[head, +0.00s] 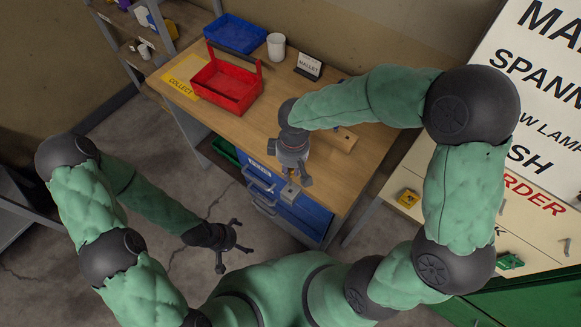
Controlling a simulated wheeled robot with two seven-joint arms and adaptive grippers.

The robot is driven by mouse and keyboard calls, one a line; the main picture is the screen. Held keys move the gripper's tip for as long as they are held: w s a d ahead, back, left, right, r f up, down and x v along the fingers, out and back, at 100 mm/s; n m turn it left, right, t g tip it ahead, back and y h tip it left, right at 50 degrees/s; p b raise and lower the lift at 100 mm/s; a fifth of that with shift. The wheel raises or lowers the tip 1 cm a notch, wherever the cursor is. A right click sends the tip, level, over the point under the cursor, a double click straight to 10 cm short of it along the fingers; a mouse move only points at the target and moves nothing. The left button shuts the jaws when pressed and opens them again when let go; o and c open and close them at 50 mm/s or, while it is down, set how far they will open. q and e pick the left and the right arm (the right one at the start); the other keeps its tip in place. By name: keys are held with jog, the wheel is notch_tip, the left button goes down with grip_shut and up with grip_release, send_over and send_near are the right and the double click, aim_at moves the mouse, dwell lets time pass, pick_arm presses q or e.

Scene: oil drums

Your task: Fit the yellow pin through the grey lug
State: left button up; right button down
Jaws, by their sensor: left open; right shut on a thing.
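My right gripper (291,174) is over the front edge of the wooden workbench, fingers pointing down. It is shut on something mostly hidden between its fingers. A small light-grey block (289,190) with a dark spot shows just below the fingers; I cannot tell whether it is the grey lug or whether it is the thing held. My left gripper (231,247) is open and empty, low over the floor in front of the bench and apart from it. I cannot make out the yellow pin.
The workbench (190,108) bears a red tote (225,88), blue bin (235,33), white mug (276,46), "MALLET" card (309,66) and wooden block (344,139). Blue drawers (300,208) are below. A yellow object (408,197) sits on the right-hand surface.

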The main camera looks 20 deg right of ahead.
aim_at(290, 184)
jog(key=shift+f+b, duration=3.85)
jog(key=shift+f, duration=1.2)
jog(key=c, duration=1)
grip_release()
jog(key=shift+r, duration=0.1)
jog(key=r, duration=1.1)
jog(key=shift+w+d+r, duration=0.1)
jog(key=shift+d+r, duration=0.25)
jog(key=shift+r, duration=0.05)
jog(key=shift+f, duration=0.1)
